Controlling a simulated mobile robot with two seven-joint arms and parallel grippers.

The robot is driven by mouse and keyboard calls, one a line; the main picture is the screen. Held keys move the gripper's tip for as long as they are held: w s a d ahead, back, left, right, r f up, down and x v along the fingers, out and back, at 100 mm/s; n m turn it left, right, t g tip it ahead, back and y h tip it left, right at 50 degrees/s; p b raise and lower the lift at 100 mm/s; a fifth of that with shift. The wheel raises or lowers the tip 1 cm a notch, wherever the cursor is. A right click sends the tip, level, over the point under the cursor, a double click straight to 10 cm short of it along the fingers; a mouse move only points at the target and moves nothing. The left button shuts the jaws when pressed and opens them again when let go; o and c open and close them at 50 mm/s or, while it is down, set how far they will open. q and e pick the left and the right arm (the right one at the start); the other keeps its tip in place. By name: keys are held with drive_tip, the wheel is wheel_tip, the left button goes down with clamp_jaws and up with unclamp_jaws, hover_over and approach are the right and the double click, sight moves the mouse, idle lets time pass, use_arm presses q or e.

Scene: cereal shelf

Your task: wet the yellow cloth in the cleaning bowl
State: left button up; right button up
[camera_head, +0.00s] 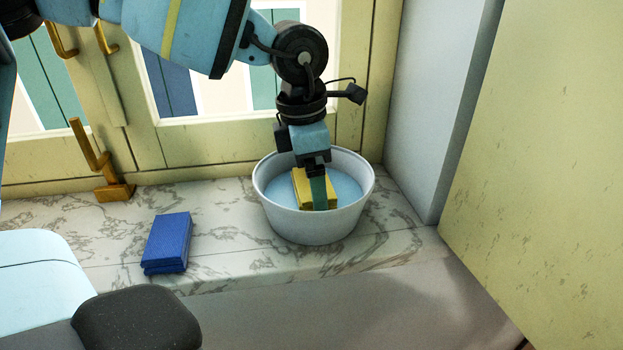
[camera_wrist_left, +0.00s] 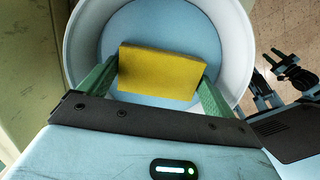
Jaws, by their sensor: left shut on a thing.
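The yellow cloth (camera_head: 302,186) is a folded block inside the white cleaning bowl (camera_head: 308,226), at the blue water (camera_head: 345,188). How deep it sits in the water is hard to tell. My left gripper (camera_head: 318,193) reaches down into the bowl and is shut on the cloth. In the left wrist view the cloth (camera_wrist_left: 160,74) spans between the green fingers of the gripper (camera_wrist_left: 155,85), with the bowl wall (camera_wrist_left: 238,50) around it.
A folded blue cloth (camera_head: 167,242) lies on the marble sill (camera_head: 225,215) left of the bowl. A yellow window frame (camera_head: 220,143) with brass handles stands behind. A white wall (camera_head: 430,110) and a yellow panel (camera_head: 550,160) bound the right side.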

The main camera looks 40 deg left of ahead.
use_arm(q)
drive_tip(key=shift+r+p, duration=0.85)
drive_tip(key=shift+r, duration=1.85)
wheel_tip(320, 180, up, 5)
drive_tip(key=shift+f+p, duration=0.2)
drive_tip(key=shift+p, duration=0.55)
use_arm(e)
drive_tip(key=shift+t, duration=0.4)
drive_tip(key=r, duration=0.1)
drive_tip(key=w+r, duration=0.2)
drive_tip(key=r, duration=0.1)
drive_tip(key=shift+r, duration=0.1)
drive_tip(key=shift+w, duration=0.4)
drive_tip(key=shift+s, duration=0.35)
use_arm(q)
drive_tip(key=shift+s+f, duration=0.1)
use_arm(e)
drive_tip(key=shift+s, duration=0.2)
